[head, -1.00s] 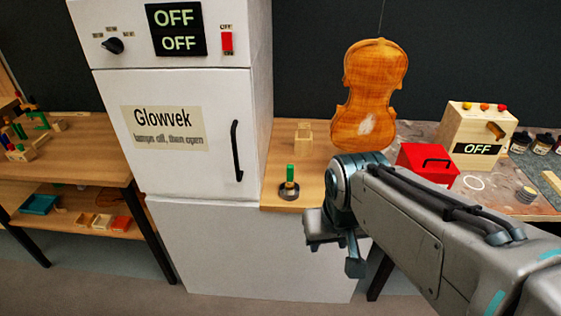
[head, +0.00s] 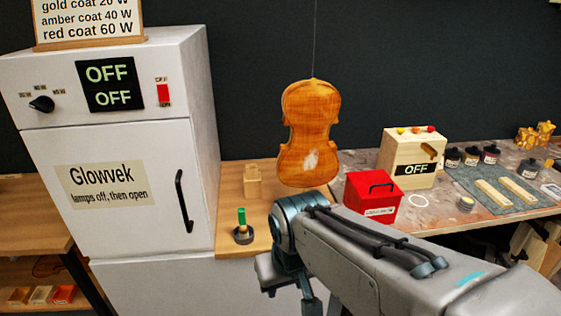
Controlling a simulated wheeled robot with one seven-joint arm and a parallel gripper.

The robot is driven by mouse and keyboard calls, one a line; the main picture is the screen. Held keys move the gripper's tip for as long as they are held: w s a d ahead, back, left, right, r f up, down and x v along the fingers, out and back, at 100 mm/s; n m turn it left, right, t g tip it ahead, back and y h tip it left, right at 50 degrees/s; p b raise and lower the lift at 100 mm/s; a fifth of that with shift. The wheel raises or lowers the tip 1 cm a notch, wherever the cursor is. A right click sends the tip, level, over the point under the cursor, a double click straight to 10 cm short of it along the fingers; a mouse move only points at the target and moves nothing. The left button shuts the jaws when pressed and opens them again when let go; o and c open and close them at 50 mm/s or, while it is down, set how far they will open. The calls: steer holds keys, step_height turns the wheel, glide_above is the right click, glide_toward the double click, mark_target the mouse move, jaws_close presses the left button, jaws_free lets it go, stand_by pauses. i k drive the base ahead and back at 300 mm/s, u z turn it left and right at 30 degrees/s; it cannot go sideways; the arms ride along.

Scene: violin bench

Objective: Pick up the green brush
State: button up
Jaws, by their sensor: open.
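The green brush (head: 241,217) stands upright in a small dark round holder (head: 243,236) on the wooden bench, close to the right side of the white cabinet. Its green handle points up. My gripper (head: 287,287) is at the lower middle of the head view, to the right of and nearer than the brush, apart from it. Its jaws are open, and nothing shows between them. Part of the gripper is hidden by my own arm and the frame's lower edge.
The white Glowvek cabinet (head: 130,215) stands left of the brush. A small wooden block (head: 253,182) is behind the brush. A violin body (head: 308,135) hangs on a wire. A red box (head: 372,197) and a wooden box reading OFF (head: 409,157) stand to the right.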

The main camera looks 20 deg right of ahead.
mark_target(243, 229)
steer(key=u, duration=2)
steer(key=i, duration=1.6)
steer(key=z, duration=3.1)
steer(key=i, duration=0.25)
steer(key=z, duration=0.1)
